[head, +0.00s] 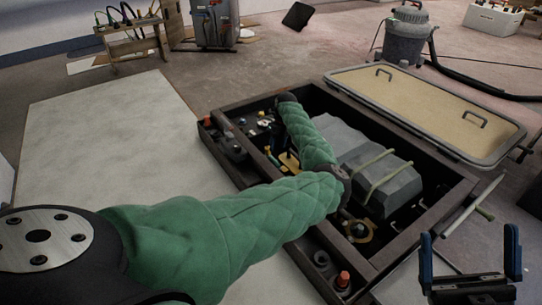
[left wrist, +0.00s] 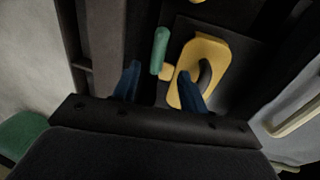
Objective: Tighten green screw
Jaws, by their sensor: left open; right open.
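In the left wrist view a green rod-shaped piece (left wrist: 160,48), which looks like the green screw, stands beside a yellow plate (left wrist: 209,58) with a dark curved slot. My left gripper (left wrist: 160,71) is open there. Its two blue fingers lie either side of the green piece's lower end in the picture, with no clear contact. The right finger overlaps the yellow plate. My right gripper (head: 471,258) is open and empty at the lower right of the head view.
A dark-framed open hatch (head: 213,148) holds grey strapped blocks (head: 385,180) and small fittings. Its beige lid (head: 430,108) lies behind it to the right. A shop vacuum (head: 406,40) stands at the back. The pale panel (head: 95,150) on the left is clear.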

